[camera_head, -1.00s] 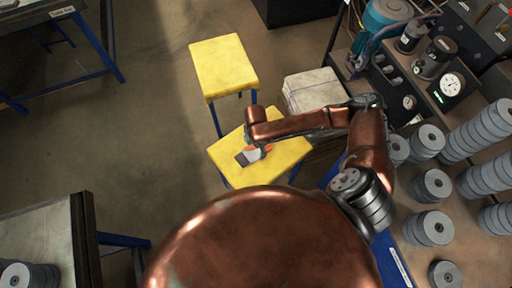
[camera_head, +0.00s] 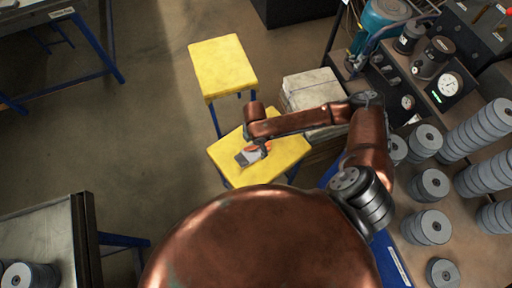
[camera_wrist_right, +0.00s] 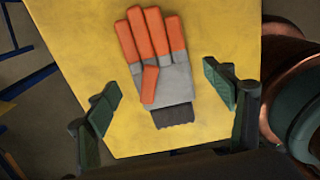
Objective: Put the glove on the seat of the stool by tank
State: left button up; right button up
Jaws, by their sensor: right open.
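The glove (camera_wrist_right: 165,75), grey with orange fingers and a dark cuff, lies flat on a yellow stool seat (camera_wrist_right: 215,40) in the right wrist view. In the head view the glove (camera_head: 247,157) shows on the nearer yellow seat (camera_head: 285,152), partly hidden by my right arm. My right gripper (camera_wrist_right: 165,105) is open and empty, its two fingers on either side of the glove's cuff end, apart from it. In the head view the right gripper (camera_head: 262,148) is over the glove. A second yellow stool (camera_head: 223,65) stands behind, with an empty seat. A teal tank (camera_head: 385,14) stands at the upper right. My left gripper is not in view.
A pale stack of boxes (camera_head: 312,90) stands right of the stools. The bench (camera_head: 410,258) at right carries several stacks of grey flap discs (camera_head: 430,228) and a gauge (camera_head: 449,84). Open floor (camera_head: 150,130) lies to the left, with metal tables beyond.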

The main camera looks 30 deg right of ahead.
aim_at(255, 150)
notch_tip(255, 150, up, 10)
jog(key=p, duration=0.2)
